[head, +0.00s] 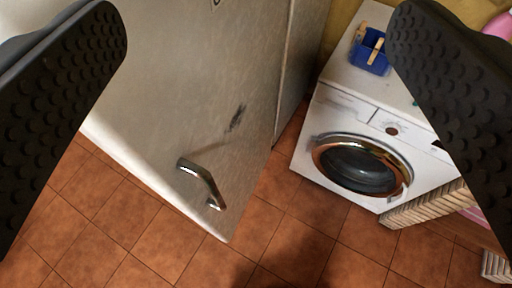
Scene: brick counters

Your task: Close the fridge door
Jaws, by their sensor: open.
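The fridge door (150,110) is a large, pale, worn panel that fills the left and middle of the head view. Its metal handle (203,183) is near its lower right corner, with a dark scuff above it. The door stands out from a greyish panel (302,65) behind its right edge, with a dark line between them; how wide it is open I cannot tell. My gripper (255,35) is open and empty, its black fingers at the left and right of the view. The door and handle show between the fingers. No contact is visible.
A white washing machine (325,150) with a round chrome-rimmed door stands to the right, with a blue basket (369,52) on top. A slatted wooden object (425,207) is at the lower right. Orange floor tiles (300,235) are clear in front.

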